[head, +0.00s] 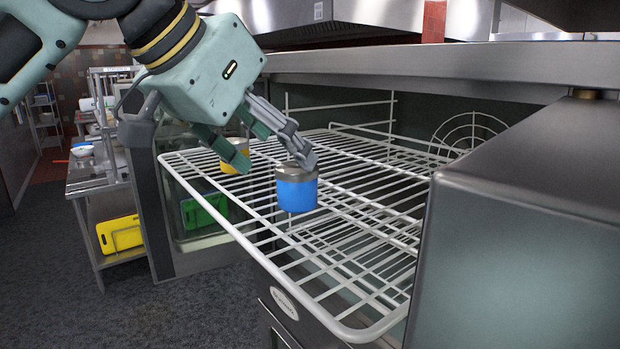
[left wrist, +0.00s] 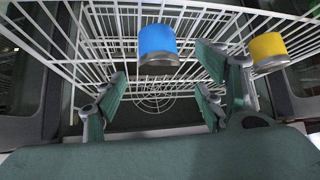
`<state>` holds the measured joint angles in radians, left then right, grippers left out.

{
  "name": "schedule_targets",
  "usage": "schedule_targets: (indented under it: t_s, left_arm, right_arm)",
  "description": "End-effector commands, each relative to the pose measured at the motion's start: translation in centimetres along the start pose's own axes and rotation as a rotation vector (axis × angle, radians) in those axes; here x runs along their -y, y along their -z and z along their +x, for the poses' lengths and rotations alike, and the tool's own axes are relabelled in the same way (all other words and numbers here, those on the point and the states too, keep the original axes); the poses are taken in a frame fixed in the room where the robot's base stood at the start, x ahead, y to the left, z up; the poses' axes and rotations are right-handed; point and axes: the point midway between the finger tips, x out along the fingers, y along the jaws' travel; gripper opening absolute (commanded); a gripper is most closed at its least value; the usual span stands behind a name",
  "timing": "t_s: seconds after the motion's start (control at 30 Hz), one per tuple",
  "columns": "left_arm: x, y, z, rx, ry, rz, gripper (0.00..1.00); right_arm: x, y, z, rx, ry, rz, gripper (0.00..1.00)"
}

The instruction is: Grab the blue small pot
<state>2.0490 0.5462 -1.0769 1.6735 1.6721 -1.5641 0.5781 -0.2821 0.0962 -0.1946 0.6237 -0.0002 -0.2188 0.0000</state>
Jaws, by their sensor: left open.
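The blue small pot (head: 297,189) has a blue body and a grey metal top. It stands on a white wire rack (head: 370,318) pulled out of an oven-like cabinet. My left gripper (head: 275,152) is open and tilted down over the rack, with one finger in front of or against the pot's top in the head view; I cannot tell if they touch. In the left wrist view the blue pot (left wrist: 158,46) shows beyond the open fingers (left wrist: 160,105), apart from them. My right gripper is not in view.
A yellow pot (head: 236,156) stands on the rack to the left of the blue one, behind the gripper; it also shows in the left wrist view (left wrist: 268,50). A grey metal box-like body (head: 530,230) fills the right foreground. The rack's front part is bare.

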Motion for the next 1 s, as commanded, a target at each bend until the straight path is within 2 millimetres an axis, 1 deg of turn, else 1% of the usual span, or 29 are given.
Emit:
schedule_targets:
  t_s: [0.2,0.3,0.4,0.5,0.73,1.0]
  left_arm:
    - [-0.1,0.0,2.4,0.003,0.0,0.002,0.65]
    - [-0.3,-0.1,3.8,0.004,-0.001,0.002,0.65]
    - [-0.3,-0.2,5.3,0.003,-0.001,0.0,0.65]
    - [-0.3,-0.3,6.0,0.001,-0.001,0.0,0.65]
    - [-0.3,-0.4,6.2,0.0,-0.001,0.001,0.65]
    - [-0.3,-0.4,6.2,0.0,-0.001,0.001,0.41]
  right_arm:
    - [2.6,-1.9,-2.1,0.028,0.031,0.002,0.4]
    - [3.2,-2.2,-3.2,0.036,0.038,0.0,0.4]
    - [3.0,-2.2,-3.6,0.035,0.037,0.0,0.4]
    - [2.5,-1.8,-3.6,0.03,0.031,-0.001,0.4]
    - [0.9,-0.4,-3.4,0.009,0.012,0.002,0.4]
    - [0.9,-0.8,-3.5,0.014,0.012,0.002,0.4]
